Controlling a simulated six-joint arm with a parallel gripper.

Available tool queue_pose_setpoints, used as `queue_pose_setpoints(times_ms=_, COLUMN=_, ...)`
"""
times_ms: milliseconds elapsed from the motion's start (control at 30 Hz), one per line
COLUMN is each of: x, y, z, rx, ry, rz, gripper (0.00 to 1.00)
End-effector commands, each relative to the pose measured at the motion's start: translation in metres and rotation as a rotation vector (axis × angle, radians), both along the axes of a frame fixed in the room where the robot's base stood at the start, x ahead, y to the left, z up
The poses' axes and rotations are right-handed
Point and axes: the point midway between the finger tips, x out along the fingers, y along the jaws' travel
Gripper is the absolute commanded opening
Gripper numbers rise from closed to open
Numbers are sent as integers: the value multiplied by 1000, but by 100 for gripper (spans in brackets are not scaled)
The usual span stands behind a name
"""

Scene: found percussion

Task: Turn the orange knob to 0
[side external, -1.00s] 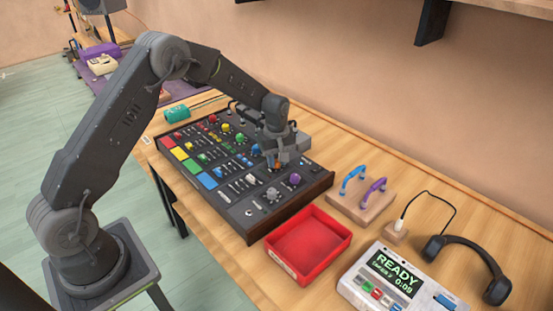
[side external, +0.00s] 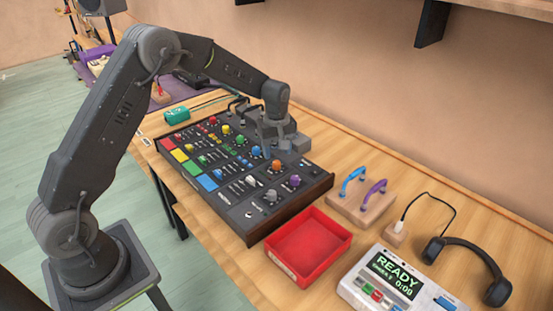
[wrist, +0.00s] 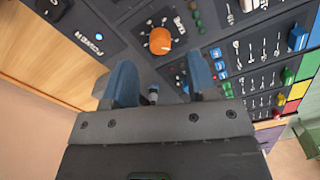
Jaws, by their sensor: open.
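The orange knob (side external: 276,165) is on the right part of a dark control panel, in the row behind the white and purple knobs. In the wrist view the orange knob (wrist: 160,41) is just beyond my fingertips, with pale scale marks around it. I cannot read its setting. My gripper (side external: 275,146) is above the panel, behind the knob and apart from it. In the wrist view my gripper (wrist: 162,75) has its two blue fingers spread, with nothing held between them.
The panel (side external: 238,217) carries sliders, coloured pads and several other knobs, including a purple one (side external: 294,181) and a white one (side external: 251,181). A red tray (side external: 308,247), a wooden block with two handles (side external: 362,199), a display box (side external: 395,280) and headphones (side external: 467,250) stand at the right.

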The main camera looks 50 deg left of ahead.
Motion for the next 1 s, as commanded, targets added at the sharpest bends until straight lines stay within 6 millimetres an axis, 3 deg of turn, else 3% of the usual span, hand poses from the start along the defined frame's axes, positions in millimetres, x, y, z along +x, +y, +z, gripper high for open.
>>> queue_pose_setpoints(times_ms=200, x=1, y=0, z=51, rx=1, ry=-6, rz=0, gripper=52)
queue_pose_setpoints(times_ms=400, x=0, y=0, z=82, rx=1, ry=-1, rz=0, gripper=52)
queue_pose_setpoints(times_ms=1000, x=-5, y=-3, z=103, rx=2, ry=-12, rz=-23, gripper=52)
